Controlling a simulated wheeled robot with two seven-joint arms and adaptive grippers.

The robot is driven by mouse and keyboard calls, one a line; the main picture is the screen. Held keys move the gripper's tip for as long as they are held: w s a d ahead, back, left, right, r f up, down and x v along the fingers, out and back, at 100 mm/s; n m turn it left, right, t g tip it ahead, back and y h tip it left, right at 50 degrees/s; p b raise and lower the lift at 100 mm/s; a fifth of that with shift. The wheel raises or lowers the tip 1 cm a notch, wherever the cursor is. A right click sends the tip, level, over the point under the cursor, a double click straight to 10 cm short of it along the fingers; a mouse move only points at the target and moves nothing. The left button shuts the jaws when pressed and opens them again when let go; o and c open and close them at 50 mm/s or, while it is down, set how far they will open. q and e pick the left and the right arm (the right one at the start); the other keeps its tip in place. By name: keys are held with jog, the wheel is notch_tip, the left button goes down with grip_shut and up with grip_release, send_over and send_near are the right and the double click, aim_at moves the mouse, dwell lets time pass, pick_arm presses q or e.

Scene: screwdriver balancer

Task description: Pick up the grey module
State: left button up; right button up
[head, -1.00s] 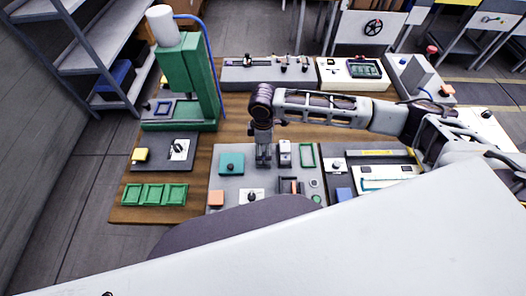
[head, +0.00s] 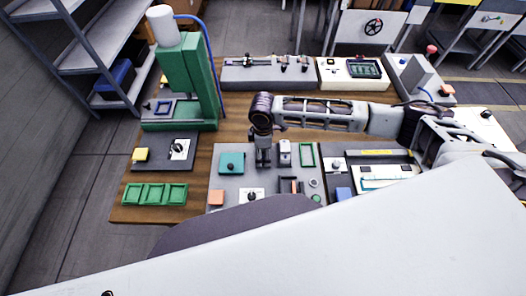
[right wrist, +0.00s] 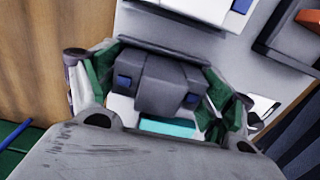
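The grey module (right wrist: 160,85) is a dark grey block with small blue squares, and it shows in the right wrist view. It lies between the spread fingers of my right gripper (right wrist: 157,95), one finger on each side; I cannot tell whether they touch it. In the head view my right gripper (head: 263,158) points down at the grey panel (head: 220,185), between a teal block and a white-grey device, and hides the module. My left gripper is not in view.
The teal block (head: 231,163) is just left of the gripper, and the white-grey device (head: 285,152) just right. A green frame (head: 307,155) and an orange block (head: 216,198) are also on the panel. A tall green press (head: 188,80) stands at the back left.

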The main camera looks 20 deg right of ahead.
jog(key=c, duration=0.5)
jog(key=shift+r, duration=0.1)
jog(key=shift+c, duration=0.2)
jog(key=shift+r, duration=4.95)
jog(key=shift+f, duration=0.1)
